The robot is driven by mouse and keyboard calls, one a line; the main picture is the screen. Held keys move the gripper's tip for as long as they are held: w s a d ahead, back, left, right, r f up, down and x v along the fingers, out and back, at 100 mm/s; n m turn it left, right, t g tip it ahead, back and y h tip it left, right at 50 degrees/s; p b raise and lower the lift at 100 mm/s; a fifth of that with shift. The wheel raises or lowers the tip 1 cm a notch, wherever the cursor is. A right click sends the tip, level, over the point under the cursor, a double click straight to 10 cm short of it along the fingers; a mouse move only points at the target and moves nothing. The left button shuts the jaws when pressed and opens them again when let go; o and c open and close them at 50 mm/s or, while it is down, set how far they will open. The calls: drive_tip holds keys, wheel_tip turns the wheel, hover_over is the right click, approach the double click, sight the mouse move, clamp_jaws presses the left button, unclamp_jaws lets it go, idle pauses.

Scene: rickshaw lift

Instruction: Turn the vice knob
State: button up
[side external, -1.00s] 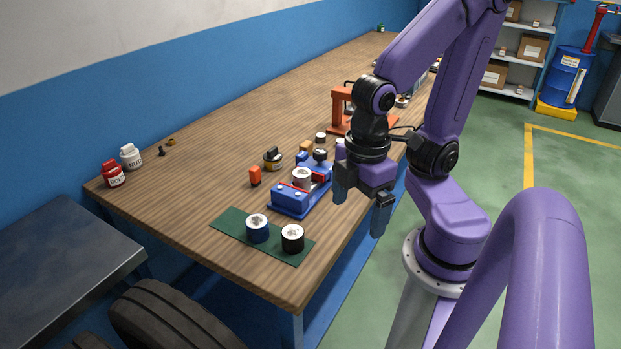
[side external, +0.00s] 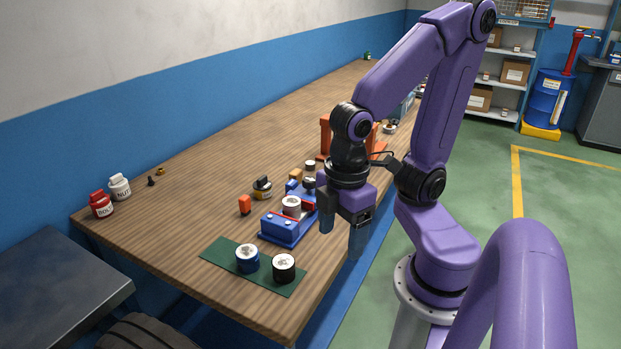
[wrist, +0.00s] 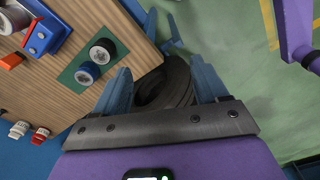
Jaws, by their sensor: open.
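The blue vice (side external: 283,230) stands on the wooden table with a white-topped cylinder (side external: 291,204) between its jaws. My gripper (side external: 341,238) is open and empty, pointing down just right of the vice, near the table's right edge. In the wrist view my open fingers (wrist: 160,75) straddle floor and a dark tyre, with nothing between them. Part of the vice (wrist: 45,37) shows at upper left there; I cannot make out the knob in that view.
A green mat (side external: 218,253) with a blue and a black cylinder lies in front of the vice. An orange frame (side external: 326,135) stands behind.

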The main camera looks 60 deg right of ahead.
drive_tip(key=w+d+r, duration=0.2)
drive_tip(key=w, duration=0.8)
wheel_tip(320, 180, up, 2)
drive_tip(key=n, duration=0.2)
hover_over(310, 179)
wheel_tip(310, 179, down, 17)
drive_tip(key=shift+f, duration=0.1)
drive_tip(key=c, duration=1.1)
drive_tip(key=shift+o, duration=0.2)
